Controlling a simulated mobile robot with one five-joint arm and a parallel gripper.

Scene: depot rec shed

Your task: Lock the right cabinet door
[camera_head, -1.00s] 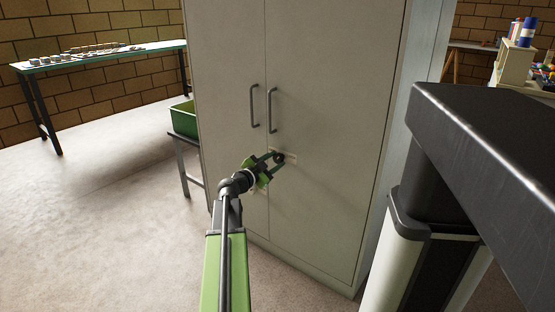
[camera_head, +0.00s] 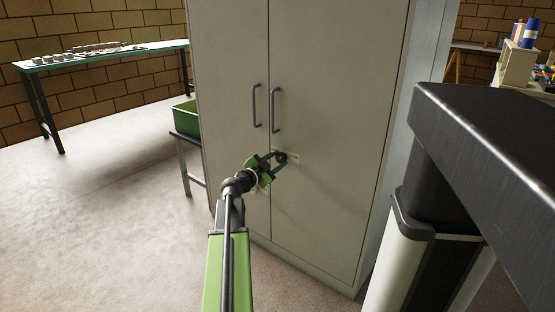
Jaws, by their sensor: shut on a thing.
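The tall light-grey cabinet (camera_head: 320,60) stands in front of me with both doors closed. The right cabinet door (camera_head: 335,120) carries a dark bar handle (camera_head: 275,110); the left door (camera_head: 230,60) has a matching handle (camera_head: 256,106). Below the right handle is a small light lock plate (camera_head: 294,157) with a dark round lock knob (camera_head: 281,157). My green and black gripper (camera_head: 279,158) is shut on the lock knob, its fingertips at the plate. The fingers partly hide the knob and plate, so its turn angle cannot be told.
A green bin (camera_head: 185,116) on a low stand is left of the cabinet. A long table (camera_head: 110,56) with small items stands at the back left. A dark worktop (camera_head: 480,150) juts in close at the right. The floor at left is clear.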

